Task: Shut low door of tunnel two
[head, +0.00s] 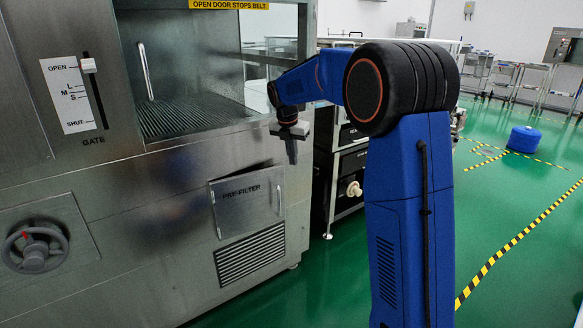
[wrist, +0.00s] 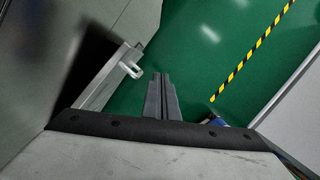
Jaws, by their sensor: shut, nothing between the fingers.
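The low door (head: 247,201), marked PRE-FILTER, is on the front of the steel washer, below the window. It stands ajar, with a dark gap along its top edge. Its upright handle is near its right edge. In the wrist view the door (wrist: 108,80) stands out from the machine front at the left, with a dark opening behind it and its pale handle at the far end. My gripper (head: 292,158) points down above the door's right top corner in the head view. In the wrist view my gripper (wrist: 161,78) is shut and empty, right of the handle and apart from it.
A louvred vent (head: 251,254) is below the door and a handwheel (head: 36,247) is at the lower left. A gate slider (head: 89,66) is at the upper left. A steel unit (head: 347,180) stands behind my arm. The green floor (head: 510,205) at the right is mostly clear.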

